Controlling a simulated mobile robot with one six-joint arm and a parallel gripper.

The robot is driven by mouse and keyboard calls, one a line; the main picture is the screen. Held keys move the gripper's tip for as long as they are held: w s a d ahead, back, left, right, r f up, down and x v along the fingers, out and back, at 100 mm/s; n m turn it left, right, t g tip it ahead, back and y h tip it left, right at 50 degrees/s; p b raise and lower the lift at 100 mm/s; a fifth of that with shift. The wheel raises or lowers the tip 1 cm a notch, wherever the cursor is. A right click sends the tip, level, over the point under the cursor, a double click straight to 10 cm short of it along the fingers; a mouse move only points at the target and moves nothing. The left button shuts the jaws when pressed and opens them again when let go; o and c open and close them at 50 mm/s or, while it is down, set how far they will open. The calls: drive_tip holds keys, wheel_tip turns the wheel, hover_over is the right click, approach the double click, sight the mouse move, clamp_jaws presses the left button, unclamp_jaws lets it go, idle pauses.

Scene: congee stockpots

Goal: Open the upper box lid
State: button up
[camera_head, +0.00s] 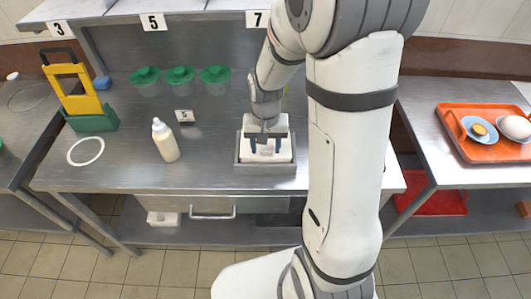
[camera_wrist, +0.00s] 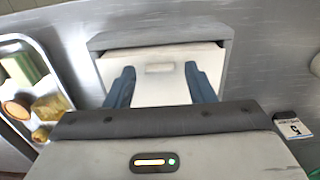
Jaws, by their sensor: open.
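A grey box (camera_head: 237,162) stands on the steel table with a pale lid or panel (camera_head: 265,156) inside its rim. In the wrist view the box's grey rim (camera_wrist: 160,38) frames the white lid (camera_wrist: 160,92), which carries a small raised tab (camera_wrist: 160,68). My gripper (camera_head: 266,147) is over the box with its two dark blue fingers apart. In the wrist view my gripper (camera_wrist: 159,72) has one finger on each side of the tab, with nothing held between them. Contact with the lid cannot be told. My gripper hides part of the box's back.
A cream bottle (camera_head: 165,141), a number card (camera_head: 184,116) and several green-lidded containers (camera_head: 180,75) stand left of the box. An orange tray (camera_head: 490,135) with dishes is on the right table.

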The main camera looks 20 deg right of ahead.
drive_tip(key=shift+f+b, duration=0.4)
drive_tip(key=shift+f, duration=0.15)
drive_tip(key=shift+r, duration=0.2)
idle(0.3)
drive_tip(key=shift+c, duration=0.4)
drive_tip(key=c, duration=0.4)
